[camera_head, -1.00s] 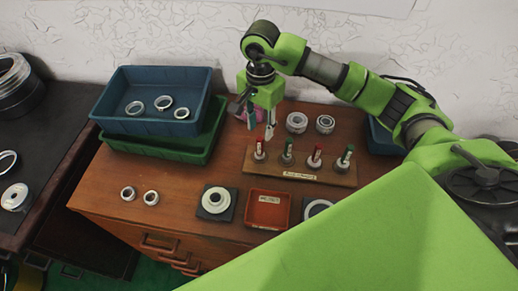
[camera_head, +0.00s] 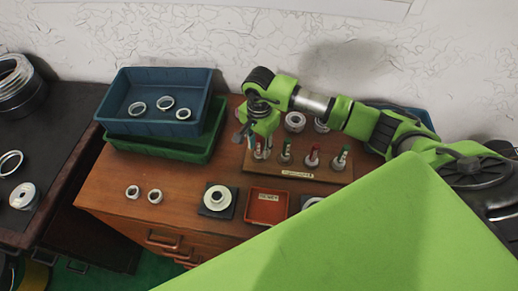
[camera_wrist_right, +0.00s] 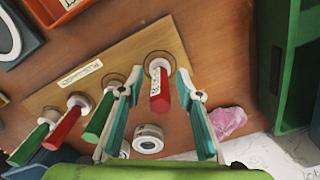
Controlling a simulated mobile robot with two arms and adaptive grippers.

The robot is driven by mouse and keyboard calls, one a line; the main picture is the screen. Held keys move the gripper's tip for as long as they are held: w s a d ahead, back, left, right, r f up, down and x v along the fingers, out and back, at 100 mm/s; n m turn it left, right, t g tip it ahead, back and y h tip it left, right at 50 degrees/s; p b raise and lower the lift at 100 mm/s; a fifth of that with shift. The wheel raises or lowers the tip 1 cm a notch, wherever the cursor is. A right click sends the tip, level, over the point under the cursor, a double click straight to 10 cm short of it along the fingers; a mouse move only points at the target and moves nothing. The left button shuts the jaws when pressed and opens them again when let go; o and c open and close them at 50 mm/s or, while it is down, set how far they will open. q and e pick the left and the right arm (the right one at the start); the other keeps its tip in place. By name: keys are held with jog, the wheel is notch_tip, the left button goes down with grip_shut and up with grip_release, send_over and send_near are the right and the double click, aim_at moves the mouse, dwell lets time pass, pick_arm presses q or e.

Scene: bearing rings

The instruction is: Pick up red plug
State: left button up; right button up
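A wooden holder (camera_head: 300,172) carries a row of red and green plugs with pale collars. The red plug at the row's left end is mostly hidden by my right gripper (camera_head: 259,143) in the head view. In the right wrist view this red plug (camera_wrist_right: 160,92) stands between the two open teal fingers of my right gripper (camera_wrist_right: 160,76), with a gap on each side. A second red plug (camera_head: 313,157) stands further right; it also shows in the wrist view (camera_wrist_right: 66,127). Green plugs (camera_head: 285,153) stand beside the red ones. My left gripper is out of view.
A blue tray (camera_head: 120,112) with rings sits on a green tray (camera_head: 205,150) at the left. A red bin (camera_head: 268,207) and a bearing on a dark pad (camera_head: 217,198) lie in front of the holder. A pink lump (camera_wrist_right: 228,122) lies near the right finger.

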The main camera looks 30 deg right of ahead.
grip_shut()
